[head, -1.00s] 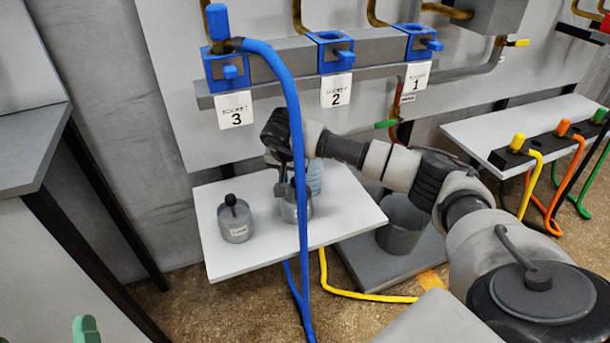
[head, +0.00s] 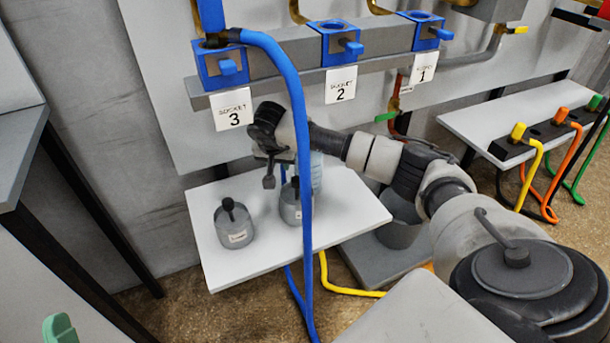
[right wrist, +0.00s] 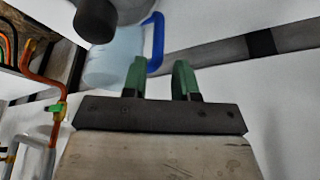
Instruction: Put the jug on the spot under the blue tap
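The jug is pale, translucent blue with a blue handle. In the head view the jug (head: 317,172) stands at the back of the white shelf, partly hidden by the blue hose and a canister. In the right wrist view the jug (right wrist: 112,66) shows beyond the fingers, its handle near their tips. My right gripper (head: 270,178) is over the shelf, left of the jug; its green fingers (right wrist: 160,70) are apart and empty. One green fingertip of my left gripper (head: 60,328) shows at the bottom left. I cannot make out a blue tap or its spot.
Two grey canisters with black knobs, one in front (head: 234,228) and one beside the jug (head: 291,205), stand on the white shelf (head: 255,255). A blue hose (head: 300,120) hangs across the view from socket 3. A grey bucket (head: 398,232) stands below right.

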